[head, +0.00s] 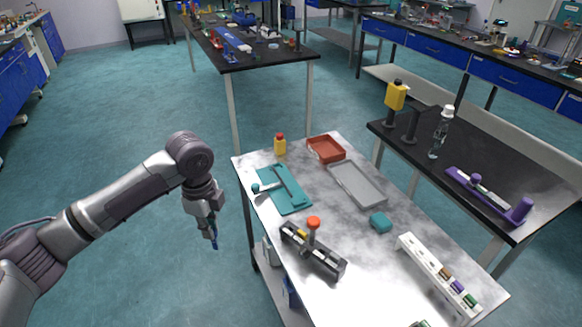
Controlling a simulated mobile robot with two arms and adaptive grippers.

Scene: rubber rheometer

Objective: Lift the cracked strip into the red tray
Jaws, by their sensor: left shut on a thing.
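The red tray (314,151) lies at the far end of the metal table, and nothing clear shows inside it. My left gripper (213,236) hangs in the air to the left of the table, pointing down. It is shut on a small dark blue piece (215,244), of which only the lower end shows. I cannot tell whether this piece is the cracked strip. No strip with a visible crack can be made out elsewhere. My right gripper is not in view.
An empty grey tray (374,203) lies beside the red one.

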